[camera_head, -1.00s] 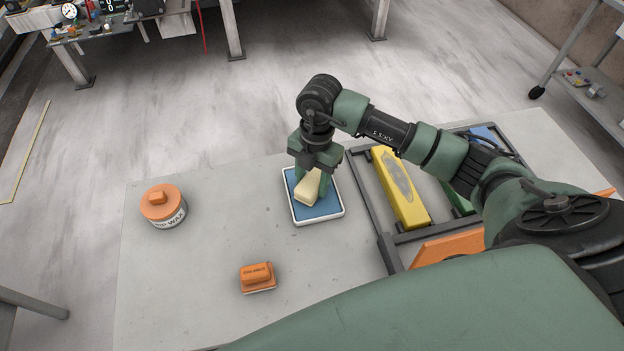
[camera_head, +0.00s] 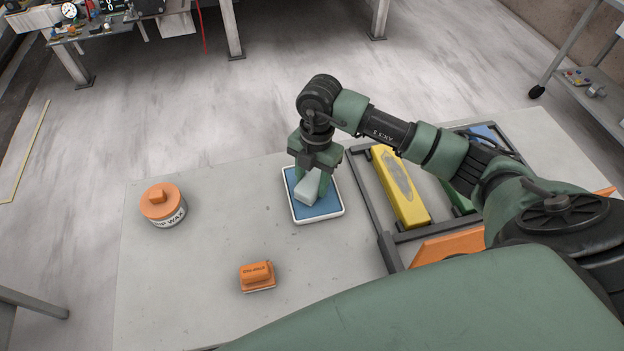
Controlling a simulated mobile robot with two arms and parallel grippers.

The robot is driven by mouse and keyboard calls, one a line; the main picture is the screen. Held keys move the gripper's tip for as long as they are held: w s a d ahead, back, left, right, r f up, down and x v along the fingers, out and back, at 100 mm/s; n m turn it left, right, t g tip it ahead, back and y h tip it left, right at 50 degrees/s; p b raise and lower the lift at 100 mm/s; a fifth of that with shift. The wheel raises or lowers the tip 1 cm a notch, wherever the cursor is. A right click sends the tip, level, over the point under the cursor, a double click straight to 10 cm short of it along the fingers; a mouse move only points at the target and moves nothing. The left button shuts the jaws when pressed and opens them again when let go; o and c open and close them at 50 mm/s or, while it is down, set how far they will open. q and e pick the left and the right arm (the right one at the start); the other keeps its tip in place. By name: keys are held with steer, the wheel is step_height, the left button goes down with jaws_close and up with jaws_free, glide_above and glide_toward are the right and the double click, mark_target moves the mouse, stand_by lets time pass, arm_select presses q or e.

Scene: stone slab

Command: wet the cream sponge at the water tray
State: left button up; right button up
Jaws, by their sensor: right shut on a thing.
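The water tray (camera_head: 333,213) is a white-rimmed rectangular tray with a blue inside, on the stone slab. The sponge (camera_head: 307,190) is now pale grey-blue rather than cream. It is in the tray area, tilted a little, and its lower end is at the blue surface. My right gripper (camera_head: 313,178) points down over the tray and is shut on the sponge; its fingers hide the sponge's far part. My left gripper is not in view.
On the grey slab (camera_head: 200,270) stand an orange-lidded wax tub (camera_head: 163,205) at left and an orange block (camera_head: 258,276) in front. Right of the tray, a dark frame (camera_head: 362,203) holds a yellow block (camera_head: 398,185) and others. Bare slab lies between the tub and tray.

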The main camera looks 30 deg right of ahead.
mark_target(312, 180)
steer(key=shift+f, duration=0.1)
steer(key=shift+r+p, duration=2.8)
steer(key=shift+r, duration=0.8)
